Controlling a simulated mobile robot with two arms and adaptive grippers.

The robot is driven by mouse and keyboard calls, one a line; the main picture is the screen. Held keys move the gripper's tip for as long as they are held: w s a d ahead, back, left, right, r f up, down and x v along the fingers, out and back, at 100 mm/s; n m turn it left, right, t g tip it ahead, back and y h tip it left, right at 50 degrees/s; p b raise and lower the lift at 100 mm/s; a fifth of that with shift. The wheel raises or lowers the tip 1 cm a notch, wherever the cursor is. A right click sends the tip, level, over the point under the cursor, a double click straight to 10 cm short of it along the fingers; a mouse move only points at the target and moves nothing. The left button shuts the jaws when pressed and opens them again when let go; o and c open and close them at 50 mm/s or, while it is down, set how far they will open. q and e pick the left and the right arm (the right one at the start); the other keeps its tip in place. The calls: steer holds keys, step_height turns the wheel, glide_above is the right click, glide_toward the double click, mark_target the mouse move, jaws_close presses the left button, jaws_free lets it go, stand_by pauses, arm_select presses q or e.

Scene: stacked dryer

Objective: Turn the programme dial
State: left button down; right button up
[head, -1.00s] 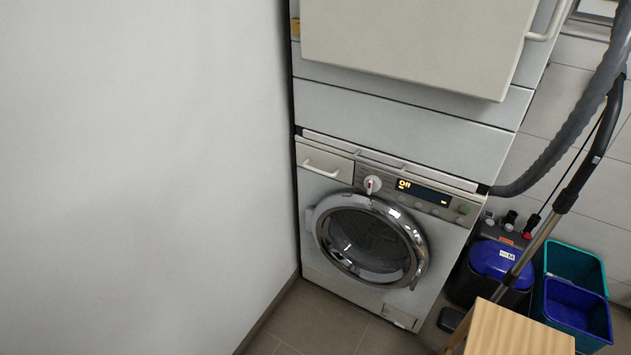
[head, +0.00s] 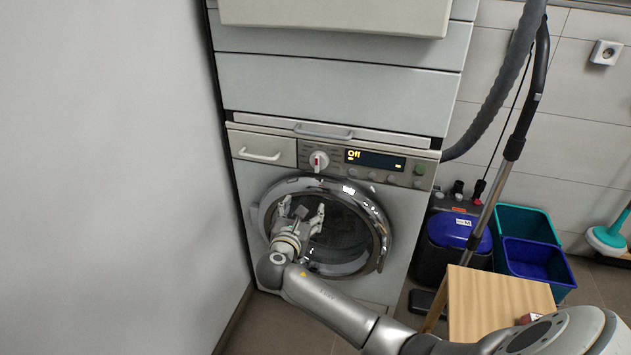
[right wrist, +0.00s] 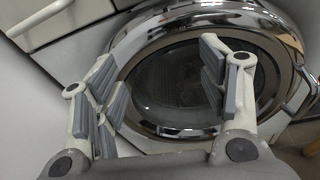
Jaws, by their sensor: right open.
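The programme dial (head: 318,160) is a round white knob with a red mark, on the control panel left of a lit display (head: 375,159) that reads "Off". My right gripper (head: 303,208) is open and empty in front of the round door (head: 372,232), below the dial and apart from it. In the right wrist view its two fingers (right wrist: 168,82) are spread wide with the chrome door ring (right wrist: 130,38) behind them. The dial is not in sight in that view. My left gripper is not in view.
A white wall (head: 110,180) stands close on the left. A wooden stool (head: 495,300), a blue-lidded bin (head: 455,232), blue bucket (head: 535,262) and vacuum tube (head: 500,180) stand on the right. A drawer handle (head: 260,155) is left of the dial.

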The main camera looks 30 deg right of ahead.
mark_target(316, 164)
step_height(316, 164, up, 8)
steer(key=h, duration=0.2)
steer(key=shift+n, duration=0.3)
steer(key=b+x, duration=0.2)
steer(key=x, duration=0.7)
steer(key=shift+d+b, duration=0.35)
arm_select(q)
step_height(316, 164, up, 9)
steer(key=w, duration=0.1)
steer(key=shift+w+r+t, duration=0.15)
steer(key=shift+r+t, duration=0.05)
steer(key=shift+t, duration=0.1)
arm_select(e)
steer(key=shift+w+d, duration=0.4)
steer(key=shift+d, duration=0.2)
steer(key=shift+c, duration=0.2)
steer(key=c, duration=0.9)
